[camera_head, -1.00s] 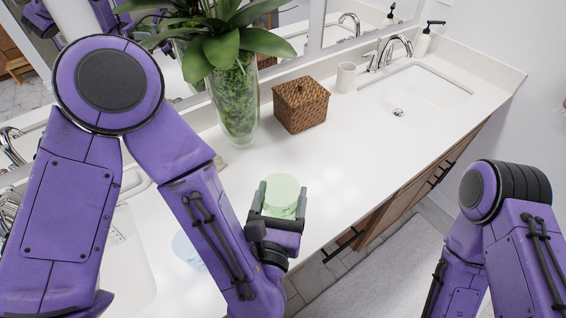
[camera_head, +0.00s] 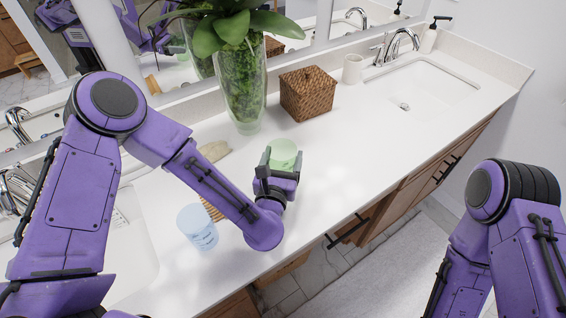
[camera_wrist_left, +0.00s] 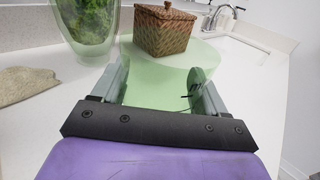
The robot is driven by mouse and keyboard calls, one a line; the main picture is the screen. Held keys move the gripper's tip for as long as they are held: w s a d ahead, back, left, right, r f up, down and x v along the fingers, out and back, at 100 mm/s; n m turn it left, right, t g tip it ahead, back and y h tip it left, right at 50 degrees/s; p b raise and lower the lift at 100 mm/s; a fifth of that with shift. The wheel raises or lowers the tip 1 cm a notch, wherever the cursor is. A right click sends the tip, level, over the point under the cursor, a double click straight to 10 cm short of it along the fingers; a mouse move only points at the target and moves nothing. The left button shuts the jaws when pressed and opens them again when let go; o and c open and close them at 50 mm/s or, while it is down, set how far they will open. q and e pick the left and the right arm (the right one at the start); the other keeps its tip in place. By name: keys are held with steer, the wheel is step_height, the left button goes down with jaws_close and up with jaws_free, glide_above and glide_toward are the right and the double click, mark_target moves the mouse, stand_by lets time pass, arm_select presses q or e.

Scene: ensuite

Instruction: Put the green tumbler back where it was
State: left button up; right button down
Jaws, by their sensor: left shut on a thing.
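The green tumbler (camera_head: 285,153) is a pale, see-through green cup. My left gripper (camera_head: 282,165) is shut on it, with one finger on each side, above the white counter near the vase. In the left wrist view the tumbler (camera_wrist_left: 160,82) fills the space between the fingers of the left gripper (camera_wrist_left: 160,88). Whether its base touches the counter is hidden by the gripper. My right arm shows at the right edge, but its gripper is out of view.
The glass vase with a plant (camera_head: 243,90) and the wicker box (camera_head: 307,93) stand behind the tumbler. A white cup (camera_head: 352,69) is by the right sink (camera_head: 425,88). The counter right of the gripper is clear.

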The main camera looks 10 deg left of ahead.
mark_target(282, 169)
arm_select(q)
step_height(282, 169, down, 3)
steer(key=shift+s+a+f+p, duration=0.1)
steer(key=shift+f+p, duration=0.05)
steer(key=shift+p, duration=0.15)
steer(key=shift+w+f, duration=0.25)
steer(key=shift+w, duration=0.1)
steer(key=shift+s+f+b, duration=0.1)
steer(key=shift+s+b, duration=0.2)
steer(key=shift+b, duration=0.1)
steer(key=o, duration=1)
steer(key=shift+o, duration=0.7)
steer(key=shift+w, duration=0.15)
steer(key=shift+s+r+p, duration=0.2)
steer(key=shift+r+p, duration=0.1)
steer(key=shift+p, duration=0.1)
steer(key=s+b, duration=0.5)
steer(key=s, duration=0.6)
steer(key=shift+f, duration=0.2)
steer(key=shift+s+r, duration=0.15)
steer(key=shift+s, duration=0.25)
